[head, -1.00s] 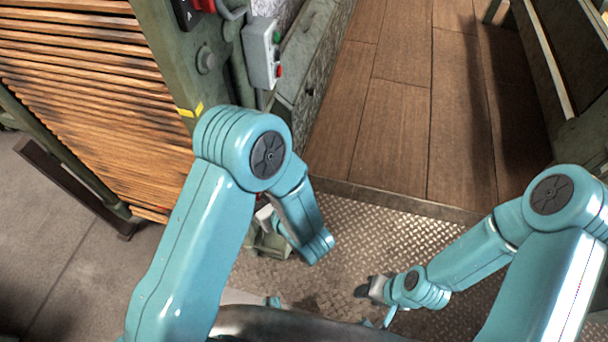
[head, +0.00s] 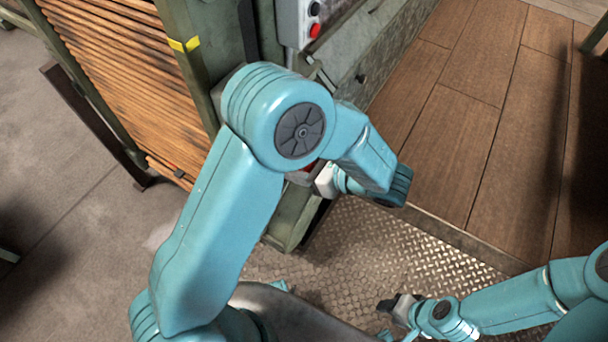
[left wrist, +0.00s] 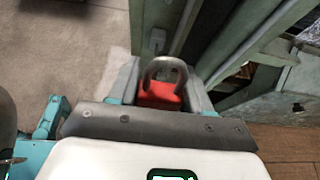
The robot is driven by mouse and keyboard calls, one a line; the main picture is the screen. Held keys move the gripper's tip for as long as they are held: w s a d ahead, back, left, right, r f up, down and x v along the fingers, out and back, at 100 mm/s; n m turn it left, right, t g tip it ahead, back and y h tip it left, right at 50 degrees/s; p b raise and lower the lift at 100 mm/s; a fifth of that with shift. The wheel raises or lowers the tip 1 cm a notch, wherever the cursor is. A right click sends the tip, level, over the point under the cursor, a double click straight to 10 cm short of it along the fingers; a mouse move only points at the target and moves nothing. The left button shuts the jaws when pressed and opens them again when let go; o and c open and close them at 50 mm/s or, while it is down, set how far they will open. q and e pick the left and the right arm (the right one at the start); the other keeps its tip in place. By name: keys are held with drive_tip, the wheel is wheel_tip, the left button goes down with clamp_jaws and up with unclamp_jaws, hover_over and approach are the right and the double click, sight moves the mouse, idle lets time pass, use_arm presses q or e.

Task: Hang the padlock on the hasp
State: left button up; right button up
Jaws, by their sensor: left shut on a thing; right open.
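The padlock, with a red body and a grey U-shaped shackle, shows in the left wrist view (left wrist: 160,93). My left gripper (left wrist: 160,84) is shut on its body, and the shackle sticks out beyond the fingers. In the head view a small red patch of the padlock (head: 309,167) shows beside the green post, mostly hidden by my left arm. My right gripper (head: 394,306) is open and empty, low over the metal tread plate. I cannot make out the hasp for certain in either view.
A green machine post (head: 290,215) stands close to my left gripper. A grey control box (head: 300,22) with buttons is above it. A stack of wooden slats (head: 120,75) fills the upper left. Tread plate (head: 350,250) and brown floor (head: 490,120) lie open to the right.

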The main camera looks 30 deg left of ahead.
use_arm(q)
drive_tip(key=a, duration=0.7)
drive_tip(key=shift+w, duration=0.15)
drive_tip(key=shift+a, duration=0.15)
idle(1.3)
drive_tip(key=shift+w+a, duration=0.15)
drive_tip(key=shift+a, duration=1.5)
drive_tip(key=shift+f+b, duration=0.15)
drive_tip(key=shift+b, duration=0.2)
drive_tip(key=shift+a+f, duration=0.2)
drive_tip(key=shift+f, duration=0.15)
idle(0.5)
